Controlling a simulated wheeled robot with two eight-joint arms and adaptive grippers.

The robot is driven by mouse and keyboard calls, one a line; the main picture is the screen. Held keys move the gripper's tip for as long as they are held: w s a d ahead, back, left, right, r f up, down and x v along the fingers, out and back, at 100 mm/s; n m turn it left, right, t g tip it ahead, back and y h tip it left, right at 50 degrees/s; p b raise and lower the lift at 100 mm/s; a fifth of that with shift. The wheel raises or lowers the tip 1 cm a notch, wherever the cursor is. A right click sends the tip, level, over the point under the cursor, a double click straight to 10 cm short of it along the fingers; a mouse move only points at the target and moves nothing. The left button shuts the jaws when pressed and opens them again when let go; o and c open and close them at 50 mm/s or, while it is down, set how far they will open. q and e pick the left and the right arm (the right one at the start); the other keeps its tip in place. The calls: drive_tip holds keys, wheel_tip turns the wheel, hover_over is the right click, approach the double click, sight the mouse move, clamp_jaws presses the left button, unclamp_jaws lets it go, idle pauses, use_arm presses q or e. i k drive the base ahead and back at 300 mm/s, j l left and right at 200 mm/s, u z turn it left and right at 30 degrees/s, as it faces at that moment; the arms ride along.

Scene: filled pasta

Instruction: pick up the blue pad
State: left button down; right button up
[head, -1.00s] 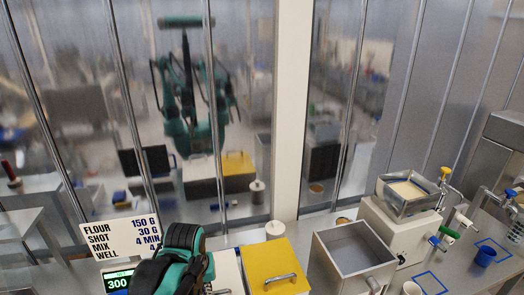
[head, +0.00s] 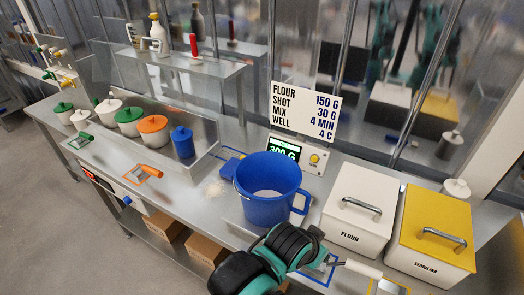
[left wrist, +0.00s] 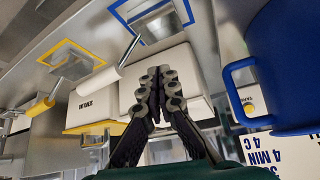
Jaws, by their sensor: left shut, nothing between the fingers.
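A small flat blue piece (head: 229,167) lies on the steel counter behind and left of the big blue jug (head: 270,188), which partly hides it. I cannot tell for sure that it is the blue pad. My left arm (head: 275,258) comes in at the bottom of the head view, in front of the jug; its fingers cannot be made out there. In the left wrist view my left gripper (left wrist: 160,85) is shut and empty, with the jug (left wrist: 285,75) to its right. My right gripper is not in view.
The white flour bin (head: 358,212) and yellow semolina bin (head: 433,238) stand right of the jug. A recipe sign (head: 304,110) is behind it. Lidded pots, including an orange one (head: 153,130), line the left. Glass panels close off the back.

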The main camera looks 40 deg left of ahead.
sight(227, 170)
drive_tip(key=k+j+u, duration=0.15)
drive_tip(key=u, duration=0.2)
drive_tip(key=k+j+u, duration=0.1)
drive_tip(key=j+u, duration=0.3)
drive_tip(key=l+u, duration=0.1)
drive_tip(key=u, duration=0.7)
